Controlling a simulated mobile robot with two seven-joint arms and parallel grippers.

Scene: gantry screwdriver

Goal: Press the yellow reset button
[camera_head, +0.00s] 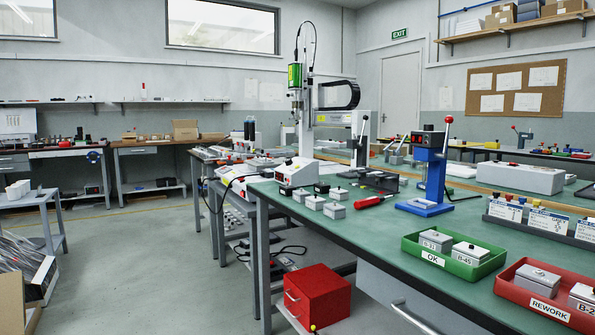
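I cannot clearly make out a yellow reset button. A gantry screwdriver with a green-labelled head (295,76) stands at the far end of the green bench. A white sloped box (297,172) sits in front of it, with small dark details on top that are too small to read. A second white box (237,178) sits to its left on a lower bench. A small yellow ball-like spot (313,328) shows at the bottom edge below the red box; I cannot tell what it belongs to. Neither of my grippers shows in this view.
The green bench (375,233) holds grey part boxes, a red screwdriver (373,201), a blue press (428,172), a green OK tray (425,256) and a red REWORK tray (540,309). A red box (318,296) stands below. The floor (150,270) at left is open.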

